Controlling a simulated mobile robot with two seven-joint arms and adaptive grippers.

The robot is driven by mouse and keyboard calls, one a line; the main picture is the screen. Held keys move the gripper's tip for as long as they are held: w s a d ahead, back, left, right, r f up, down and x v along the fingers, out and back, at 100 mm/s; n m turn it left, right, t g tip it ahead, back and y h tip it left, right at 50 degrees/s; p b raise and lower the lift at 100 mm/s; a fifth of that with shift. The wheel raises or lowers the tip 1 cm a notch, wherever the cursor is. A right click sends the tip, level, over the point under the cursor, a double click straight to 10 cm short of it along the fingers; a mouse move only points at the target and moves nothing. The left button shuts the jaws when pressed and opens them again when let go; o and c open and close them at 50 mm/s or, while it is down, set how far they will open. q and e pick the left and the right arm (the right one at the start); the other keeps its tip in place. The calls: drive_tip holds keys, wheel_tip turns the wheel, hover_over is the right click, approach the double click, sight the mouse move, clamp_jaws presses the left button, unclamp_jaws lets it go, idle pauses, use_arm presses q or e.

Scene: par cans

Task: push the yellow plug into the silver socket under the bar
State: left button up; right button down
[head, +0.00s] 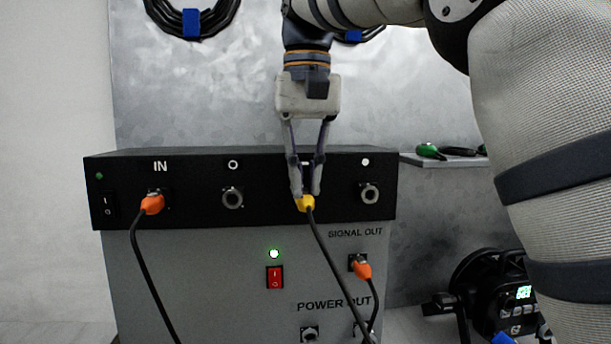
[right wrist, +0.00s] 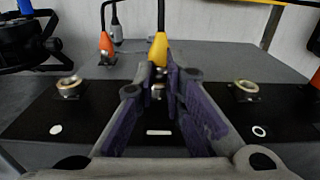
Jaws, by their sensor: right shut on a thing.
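The yellow plug (head: 306,203), with a black cable hanging from it, is between the fingertips of my right gripper (head: 305,190), which is shut on it. In the right wrist view the yellow plug (right wrist: 158,50) shows beyond the fingertips (right wrist: 160,78). The white bar mark (right wrist: 158,132) is on the black box, in line with the plug and between the ring and dot marks. Some metal (right wrist: 158,90) shows between the fingers by the plug. The socket under the bar is mostly hidden by fingers and plug. I cannot tell whether the plug is in it. My left gripper is not in view.
Silver sockets under the ring (head: 232,198) and the dot (head: 369,193) are empty. An orange plug (head: 152,204) sits at IN, another orange plug (head: 362,269) at SIGNAL OUT. A red switch (head: 275,277) is below. A black lamp (head: 500,290) stands at the right.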

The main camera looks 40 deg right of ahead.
drive_tip(key=shift+w+d, duration=0.3)
drive_tip(key=shift+w, duration=0.15)
idle(0.3)
drive_tip(key=c, duration=1.6)
unclamp_jaws()
